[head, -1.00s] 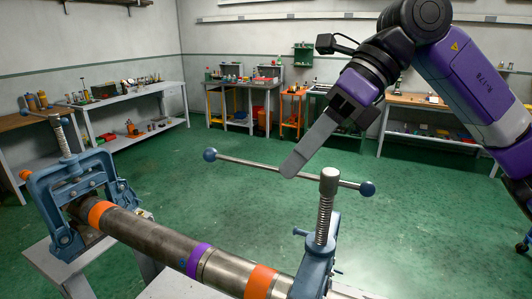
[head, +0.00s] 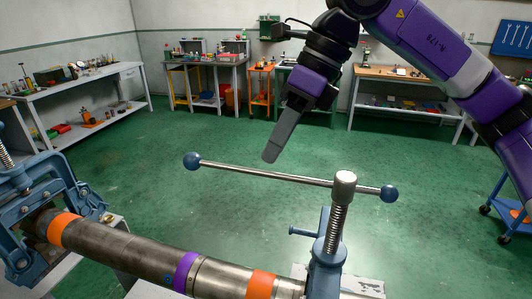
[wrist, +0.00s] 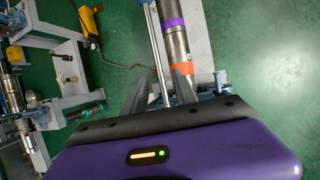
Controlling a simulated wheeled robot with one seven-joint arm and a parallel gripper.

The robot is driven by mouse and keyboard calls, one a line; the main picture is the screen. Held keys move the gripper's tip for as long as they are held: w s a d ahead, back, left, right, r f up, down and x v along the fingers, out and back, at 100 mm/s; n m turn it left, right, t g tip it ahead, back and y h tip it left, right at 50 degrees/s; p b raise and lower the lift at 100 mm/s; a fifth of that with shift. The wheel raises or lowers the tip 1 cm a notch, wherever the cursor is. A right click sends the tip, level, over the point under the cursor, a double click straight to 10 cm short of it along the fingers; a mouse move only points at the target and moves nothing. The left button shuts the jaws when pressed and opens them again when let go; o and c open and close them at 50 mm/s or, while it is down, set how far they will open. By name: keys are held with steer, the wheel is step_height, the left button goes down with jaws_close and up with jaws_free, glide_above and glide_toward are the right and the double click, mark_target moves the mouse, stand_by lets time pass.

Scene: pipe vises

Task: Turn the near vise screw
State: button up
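The near vise (head: 326,270) stands at the lower right in the head view, with an upright threaded screw (head: 337,225) topped by a round metal head. A long bar handle (head: 265,174) with blue ball ends passes through that head, running left to right. My gripper (head: 270,155) points down just above the left half of the bar, apart from it in this view. In the wrist view my gripper (wrist: 160,88) is open, with two separated grey fingers. The handle bar (wrist: 157,50) shows between them; contact cannot be seen. The screw is mostly hidden there.
A steel pipe (head: 130,250) with orange and purple bands runs from the near vise to the far vise (head: 35,205) at left. Workbenches line the walls, including one at right (head: 410,75). Open green floor lies between.

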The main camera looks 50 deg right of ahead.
steer(key=shift+p+x, duration=0.3)
steer(key=shift+x, duration=1.55)
jaws_close()
